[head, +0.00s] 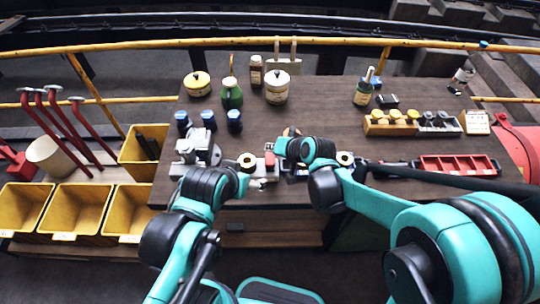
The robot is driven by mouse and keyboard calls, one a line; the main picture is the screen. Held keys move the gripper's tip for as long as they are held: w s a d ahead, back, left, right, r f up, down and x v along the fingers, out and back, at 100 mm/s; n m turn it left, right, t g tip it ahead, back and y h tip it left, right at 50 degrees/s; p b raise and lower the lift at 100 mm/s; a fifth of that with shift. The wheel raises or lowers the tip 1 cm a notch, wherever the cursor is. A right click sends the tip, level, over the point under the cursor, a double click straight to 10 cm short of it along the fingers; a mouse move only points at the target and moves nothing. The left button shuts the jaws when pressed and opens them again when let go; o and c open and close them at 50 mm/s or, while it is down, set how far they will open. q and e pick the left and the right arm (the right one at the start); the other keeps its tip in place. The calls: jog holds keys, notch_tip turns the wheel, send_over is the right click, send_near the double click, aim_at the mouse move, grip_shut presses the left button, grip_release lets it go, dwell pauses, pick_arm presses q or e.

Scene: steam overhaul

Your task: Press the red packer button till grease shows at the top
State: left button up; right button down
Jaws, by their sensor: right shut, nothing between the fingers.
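A small red part (270,161) shows among small items near the front middle of the wooden bench. I cannot tell whether it is the packer button. No grease can be made out. My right gripper (281,146) is shut and empty, just above and right of the red part; contact cannot be told. My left gripper (257,183) is low at the bench's front edge, and its fingers are too small to read.
The bench (330,95) has a grey metal device (197,149) at left, a green bottle (232,94) and tins behind. A wooden block with yellow-topped pieces (395,122) and a red tray (457,165) are at right. Yellow bins (75,208) stand left.

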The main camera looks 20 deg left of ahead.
jog(key=shift+r+p, duration=0.8)
jog(key=shift+r, duration=0.6)
pick_arm(q)
notch_tip(320, 180, up, 2)
grip_shut()
dwell(0.7)
